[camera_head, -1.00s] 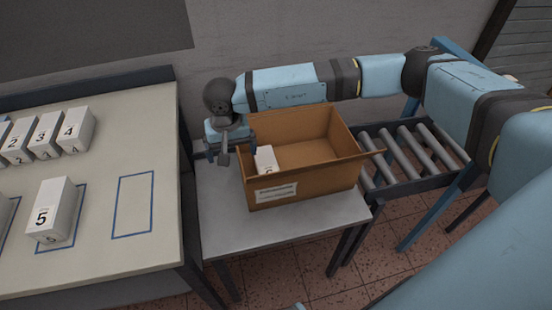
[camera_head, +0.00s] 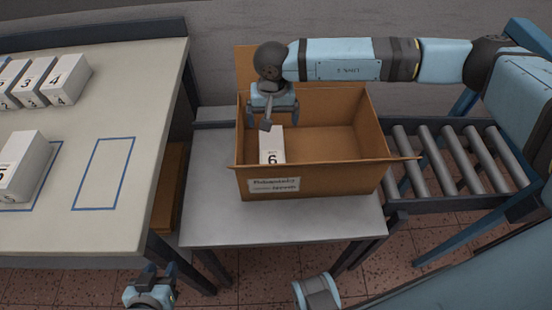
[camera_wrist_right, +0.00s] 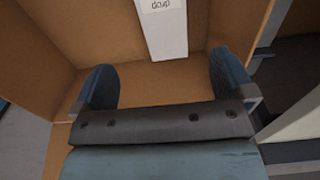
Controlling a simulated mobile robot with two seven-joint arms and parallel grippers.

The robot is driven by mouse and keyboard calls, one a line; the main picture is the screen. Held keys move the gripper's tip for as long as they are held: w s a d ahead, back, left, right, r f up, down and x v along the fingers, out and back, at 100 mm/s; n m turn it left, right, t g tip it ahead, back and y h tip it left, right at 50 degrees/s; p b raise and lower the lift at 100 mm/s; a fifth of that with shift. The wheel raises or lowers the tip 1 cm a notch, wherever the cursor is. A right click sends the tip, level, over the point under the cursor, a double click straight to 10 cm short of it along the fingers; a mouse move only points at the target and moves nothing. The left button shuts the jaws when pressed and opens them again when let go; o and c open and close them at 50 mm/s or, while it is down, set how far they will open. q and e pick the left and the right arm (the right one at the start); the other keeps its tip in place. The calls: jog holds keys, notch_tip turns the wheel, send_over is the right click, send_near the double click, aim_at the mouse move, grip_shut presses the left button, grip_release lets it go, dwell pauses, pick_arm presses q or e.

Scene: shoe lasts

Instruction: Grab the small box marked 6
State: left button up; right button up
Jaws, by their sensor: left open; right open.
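The small white box marked 6 (camera_head: 272,145) stands inside the open brown carton (camera_head: 275,182), near its left side. It also shows in the right wrist view as a white box (camera_wrist_right: 166,38) at the top, just beyond the fingers, with its lower part in view. My right gripper (camera_head: 272,117) is open above the carton, just behind and over the box's far end. In the right wrist view its fingers (camera_wrist_right: 165,80) are spread with nothing between their tips. My left gripper (camera_head: 152,282) is open and empty at the bottom of the head view, away from the carton.
The carton stands on a small grey table (camera_head: 212,215). A roller conveyor (camera_head: 450,160) is to its right. The left table (camera_head: 100,225) holds several numbered white boxes, including 3 (camera_head: 35,80) and 4 (camera_head: 66,80), and an empty blue outline (camera_head: 104,172).

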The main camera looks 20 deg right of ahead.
aim_at(272, 147)
notch_tip(272, 147, down, 9)
jog(key=shift+r, duration=0.1)
notch_tip(272, 147, down, 5)
jog(key=shift+w+a+f, duration=0.15)
dwell(0.3)
jog(key=shift+c, duration=0.2)
jog(key=c, duration=1)
